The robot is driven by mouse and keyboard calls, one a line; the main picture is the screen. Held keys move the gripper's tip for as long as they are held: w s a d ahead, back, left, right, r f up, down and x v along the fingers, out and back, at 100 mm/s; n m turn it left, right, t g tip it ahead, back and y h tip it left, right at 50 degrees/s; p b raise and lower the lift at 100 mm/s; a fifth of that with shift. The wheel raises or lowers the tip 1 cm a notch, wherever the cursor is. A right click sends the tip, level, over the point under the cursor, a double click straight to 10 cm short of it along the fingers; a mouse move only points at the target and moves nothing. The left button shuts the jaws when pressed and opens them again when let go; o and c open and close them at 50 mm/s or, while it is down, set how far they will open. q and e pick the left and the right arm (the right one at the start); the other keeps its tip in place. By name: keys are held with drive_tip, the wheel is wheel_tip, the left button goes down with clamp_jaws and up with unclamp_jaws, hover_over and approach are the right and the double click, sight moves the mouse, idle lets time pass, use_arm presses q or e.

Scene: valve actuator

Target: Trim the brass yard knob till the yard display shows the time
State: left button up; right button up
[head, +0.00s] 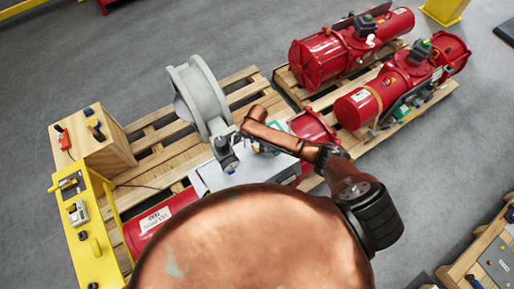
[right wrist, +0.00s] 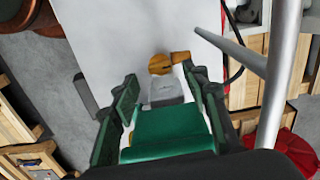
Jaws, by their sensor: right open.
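My right gripper (right wrist: 160,92) is open, with its dark green fingers apart. In the right wrist view a brass-coloured knob (right wrist: 160,64) with a pointed end to the right lies just beyond the fingertips, against a white surface (right wrist: 120,35). A small grey block (right wrist: 167,90) shows between the fingers, below the knob. A green block fills the space nearer the camera; I cannot tell whether it belongs to the gripper. In the head view my right gripper (head: 258,147) is small, over the white box (head: 212,178) on the pallet. The yard display cannot be made out. My left gripper is out of view.
A grey wheel-shaped part (head: 200,97) stands beside the right gripper. Red actuators (head: 325,60) lie on pallets at the back right. A wooden box (head: 105,150) and a yellow panel (head: 90,235) with controls stand at the left.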

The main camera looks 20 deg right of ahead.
sight(257, 149)
drive_tip(key=shift+f, duration=1.6)
clamp_jaws()
